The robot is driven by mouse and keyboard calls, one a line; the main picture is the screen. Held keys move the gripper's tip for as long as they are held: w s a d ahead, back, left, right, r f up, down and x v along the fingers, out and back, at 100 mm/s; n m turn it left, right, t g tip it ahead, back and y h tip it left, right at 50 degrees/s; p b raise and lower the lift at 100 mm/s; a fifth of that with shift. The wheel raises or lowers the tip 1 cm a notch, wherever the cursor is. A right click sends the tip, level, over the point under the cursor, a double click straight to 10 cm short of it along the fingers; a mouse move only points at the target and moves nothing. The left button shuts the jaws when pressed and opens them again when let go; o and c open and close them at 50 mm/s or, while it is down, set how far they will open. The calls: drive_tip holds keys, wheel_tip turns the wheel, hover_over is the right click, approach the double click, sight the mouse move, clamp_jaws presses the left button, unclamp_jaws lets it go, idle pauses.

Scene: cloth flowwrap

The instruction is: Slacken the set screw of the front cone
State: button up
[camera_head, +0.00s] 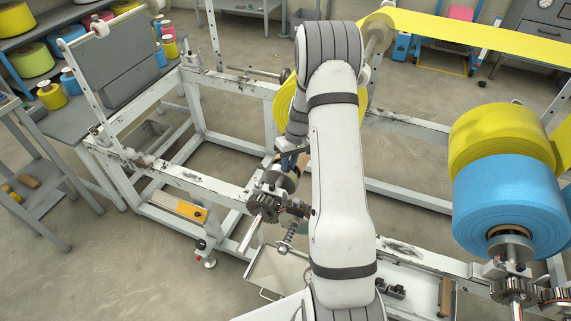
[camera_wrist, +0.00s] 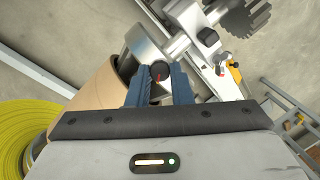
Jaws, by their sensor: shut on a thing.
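In the wrist view a dark round knob with a red mark, apparently the set screw (camera_wrist: 160,71), sits on the bright metal front cone (camera_wrist: 139,45). My gripper (camera_wrist: 160,88) has its two blue fingers shut on this knob, one on each side. A brown cardboard core (camera_wrist: 92,82) is at the cone's left, its end against or around the cone. In the head view my gripper (camera_head: 289,160) reaches down to the cone (camera_head: 286,180) behind a dark gear. My arm and fingers hide the knob there.
The gear (camera_head: 266,199) and shaft end stand beside the cone on the white frame (camera_head: 215,186). A yellow roll (camera_head: 282,106) is behind my arm. An orange box (camera_head: 191,211) hangs on the frame's left. A tray (camera_head: 262,271) lies below. Blue (camera_head: 500,190) and yellow (camera_head: 490,135) rolls stand right.

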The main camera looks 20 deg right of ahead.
clamp_jaws()
drive_tip(key=shift+c, duration=1)
unclamp_jaws()
drive_tip(key=shift+a, duration=0.4)
drive_tip(key=shift+d+f, duration=0.1)
drive_tip(key=shift+d, duration=0.15)
clamp_jaws()
drive_tip(key=shift+b, duration=0.35)
